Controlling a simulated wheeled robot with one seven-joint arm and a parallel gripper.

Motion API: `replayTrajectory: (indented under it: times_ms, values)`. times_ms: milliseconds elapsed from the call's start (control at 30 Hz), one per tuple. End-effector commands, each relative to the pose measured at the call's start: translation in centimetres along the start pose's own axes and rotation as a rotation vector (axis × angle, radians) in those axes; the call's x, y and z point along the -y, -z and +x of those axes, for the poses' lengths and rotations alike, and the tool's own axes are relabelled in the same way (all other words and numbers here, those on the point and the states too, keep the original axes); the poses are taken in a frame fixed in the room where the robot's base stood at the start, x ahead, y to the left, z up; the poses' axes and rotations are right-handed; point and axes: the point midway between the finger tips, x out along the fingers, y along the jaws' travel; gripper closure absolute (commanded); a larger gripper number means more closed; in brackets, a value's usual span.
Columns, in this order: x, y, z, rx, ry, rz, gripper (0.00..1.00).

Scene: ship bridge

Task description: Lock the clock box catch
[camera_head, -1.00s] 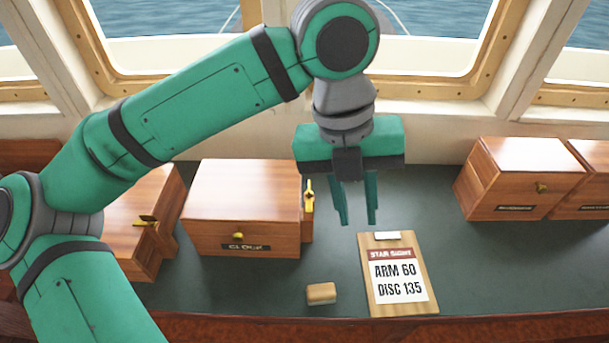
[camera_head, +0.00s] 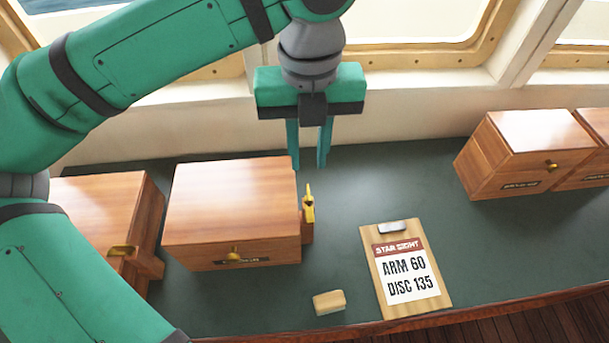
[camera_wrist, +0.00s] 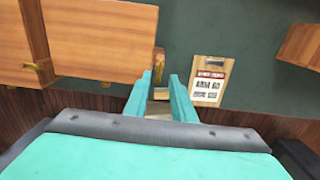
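Several wooden boxes stand on the dark green counter; their small labels are too blurred to tell which is the clock box. The middle box (camera_head: 230,195) has an upright brass catch (camera_head: 309,205) on its right side and a brass knob (camera_head: 233,253) in front. The left box (camera_head: 110,210) has a brass catch (camera_head: 121,251) lying flat. My gripper (camera_head: 308,162) is open and empty, fingers pointing down, above and behind the middle box's catch. In the wrist view, that catch (camera_wrist: 158,64) shows just beyond the fingertips (camera_wrist: 158,82). I see no contact.
A clipboard (camera_head: 370,285) reading "STAR SIGHT, ARM 60, DISC 135" and a small tan block (camera_head: 329,302) lie near the front edge. Another box (camera_head: 525,155) stands at right, with one beside it. The counter (camera_head: 400,175) between is clear. Windows line the back wall.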

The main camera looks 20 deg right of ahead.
Motion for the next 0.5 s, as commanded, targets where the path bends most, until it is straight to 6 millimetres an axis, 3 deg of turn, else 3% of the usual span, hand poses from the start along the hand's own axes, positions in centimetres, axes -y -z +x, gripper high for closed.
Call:
replayTrajectory:
  times_ms: [300,500]
  values:
    - [-0.4,0.1,5.7,-0.003,0.002,-0.009,0.77]
    - [-0.1,0.1,8.1,-0.002,0.002,-0.001,0.77]
